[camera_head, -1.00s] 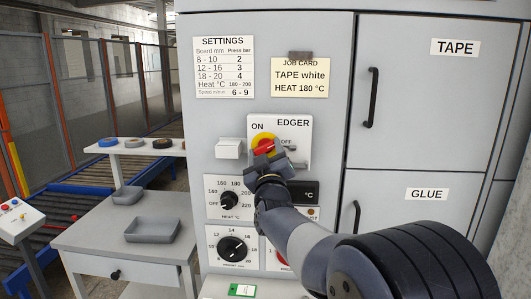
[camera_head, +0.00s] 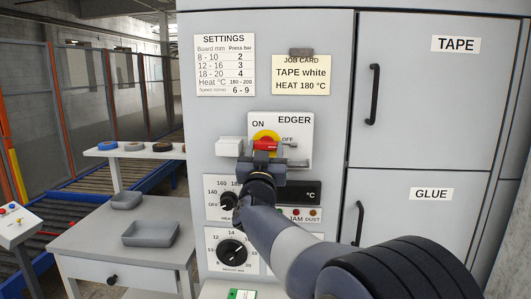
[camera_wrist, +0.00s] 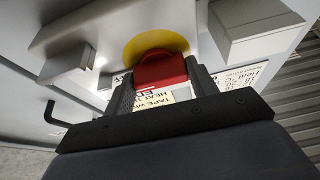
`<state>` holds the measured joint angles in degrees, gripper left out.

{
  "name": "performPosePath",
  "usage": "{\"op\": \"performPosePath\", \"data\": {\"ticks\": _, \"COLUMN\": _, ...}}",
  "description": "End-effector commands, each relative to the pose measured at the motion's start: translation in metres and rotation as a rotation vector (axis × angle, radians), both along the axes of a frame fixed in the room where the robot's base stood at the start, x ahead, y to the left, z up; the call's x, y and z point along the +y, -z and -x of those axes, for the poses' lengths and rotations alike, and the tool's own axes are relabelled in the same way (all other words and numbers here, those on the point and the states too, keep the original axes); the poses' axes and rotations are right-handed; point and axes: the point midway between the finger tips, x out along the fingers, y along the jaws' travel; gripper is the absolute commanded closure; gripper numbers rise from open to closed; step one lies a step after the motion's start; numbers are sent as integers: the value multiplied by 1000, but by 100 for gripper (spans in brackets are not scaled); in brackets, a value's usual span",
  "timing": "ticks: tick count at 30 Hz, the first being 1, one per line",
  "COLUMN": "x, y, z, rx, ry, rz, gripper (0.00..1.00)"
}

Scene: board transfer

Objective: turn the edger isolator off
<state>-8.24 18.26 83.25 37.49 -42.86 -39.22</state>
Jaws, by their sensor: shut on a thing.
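The edger isolator is a red handle (camera_head: 265,145) on a yellow disc (camera_head: 262,135), on a white plate (camera_head: 298,128) marked ON at upper left, EDGER at top and OFF at right.
A white box (camera_head: 229,146) juts out left of the plate and a small grey latch (camera_head: 298,163) sits at its right. Heat dial (camera_head: 229,200) and lower dial (camera_head: 231,251) are below. Cabinet doors with black handles (camera_head: 373,95) stand right. A bench with grey trays (camera_head: 150,233) is left.

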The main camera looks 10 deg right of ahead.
Motion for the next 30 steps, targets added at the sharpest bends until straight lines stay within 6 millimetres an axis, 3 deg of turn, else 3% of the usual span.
{"op": "performPosePath", "data": {"ticks": 5, "x": 0, "y": 0, "z": 0, "rx": 0, "ry": -1, "rz": -3, "gripper": 68}}
{"op": "performPosePath", "data": {"ticks": 6, "x": 0, "y": 0, "z": 0, "rx": -1, "ry": -1, "rz": -3, "gripper": 43}}
{"op": "performPosePath", "data": {"ticks": 13, "x": 0, "y": 0, "z": 0, "rx": 0, "ry": 0, "rz": -1, "gripper": 24}}
{"op": "performPosePath", "data": {"ticks": 23, "x": 1, "y": 2, "z": 4, "rx": 0, "ry": -1, "rz": 0, "gripper": 24}}
{"op": "performPosePath", "data": {"ticks": 30, "x": 13, "y": 18, "z": 38, "rx": 0, "ry": -3, "rz": 0, "gripper": 24}}
